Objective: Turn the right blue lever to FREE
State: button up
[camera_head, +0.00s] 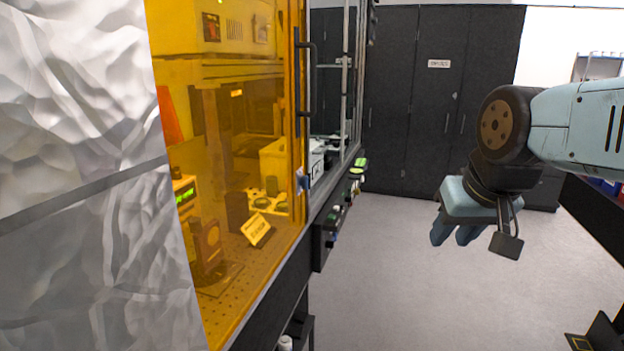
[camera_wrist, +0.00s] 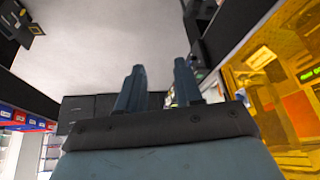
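A small blue part (camera_head: 303,181), possibly a blue lever, sits at the right edge of the orange enclosure door (camera_head: 235,190) in the head view. It is too small to read its position or any FREE label. My gripper (camera_head: 455,238) hangs in free air to the right, well apart from the enclosure, with its fingers pointing down. In the wrist view my gripper (camera_wrist: 156,75) shows two blue-grey fingers with a gap between them and nothing held. No lever can be made out clearly in the wrist view.
A black ledge with small knobs and green-topped parts (camera_head: 359,163) runs along the enclosure's front. A crinkled silver panel (camera_head: 85,190) fills the left. Dark cabinets (camera_head: 425,100) stand at the back. The grey floor (camera_head: 390,280) between is clear.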

jog(key=w+a+f+m+g+y, duration=0.3)
jog(key=w+a+m+g+y, duration=0.1)
jog(key=w+a+m, duration=0.15)
jog(key=m+t+y, duration=0.5)
jog(key=m+y, duration=0.8)
jog(key=m, duration=0.3)
send_near(304, 183)
jog(key=r+x, duration=0.1)
jog(key=x, duration=0.6)
jog(key=shift+w+r, duration=0.3)
grip_shut()
jog(key=shift+r, duration=0.1)
